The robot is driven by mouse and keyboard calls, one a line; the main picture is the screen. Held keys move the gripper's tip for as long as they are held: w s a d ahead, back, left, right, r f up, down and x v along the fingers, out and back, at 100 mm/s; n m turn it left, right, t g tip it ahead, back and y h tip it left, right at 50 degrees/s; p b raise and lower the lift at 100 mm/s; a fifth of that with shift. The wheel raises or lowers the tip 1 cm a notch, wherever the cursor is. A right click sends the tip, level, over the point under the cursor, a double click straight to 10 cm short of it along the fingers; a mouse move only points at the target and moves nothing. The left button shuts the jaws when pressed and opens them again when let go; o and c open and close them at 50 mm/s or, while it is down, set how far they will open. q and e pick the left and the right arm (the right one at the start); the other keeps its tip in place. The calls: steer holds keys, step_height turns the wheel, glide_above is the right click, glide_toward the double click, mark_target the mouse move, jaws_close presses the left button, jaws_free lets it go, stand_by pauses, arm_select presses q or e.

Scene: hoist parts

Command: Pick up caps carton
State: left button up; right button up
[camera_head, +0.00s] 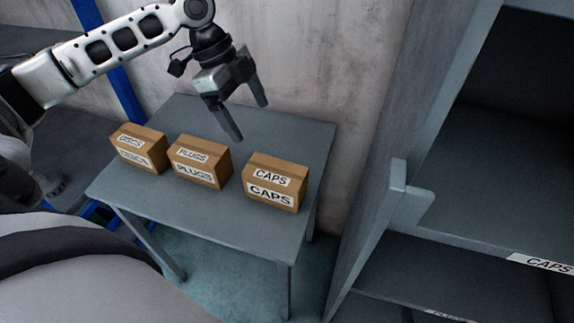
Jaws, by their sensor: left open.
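The caps carton (276,183) is a brown box with white CAPS labels on its top and front. It stands at the right end of a row on a grey table. My left gripper (252,121) is open and empty. In the picture it is above and slightly left of the caps carton, apart from it, with its fingers pointing down. My right gripper is not in view.
The plugs carton (199,163) and another labelled carton (139,149) stand left of it on the table (221,208). A wall is behind. A grey shelf unit (372,180) with a CAPS-labelled shelf (542,263) stands at the right.

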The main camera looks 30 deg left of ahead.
arm_select(q)
glide_above(274, 170)
steer(key=a, duration=0.2)
step_height(274, 170, down, 9)
steer(key=shift+r, duration=0.1)
steer(key=x, duration=0.5)
steer(key=shift+s+d+f, duration=0.15)
steer(key=shift+d+f, duration=0.05)
steer(key=shift+f, duration=0.15)
steer(key=shift+f, duration=0.3)
steer(key=c, duration=1.3)
steer(key=shift+r, duration=0.1)
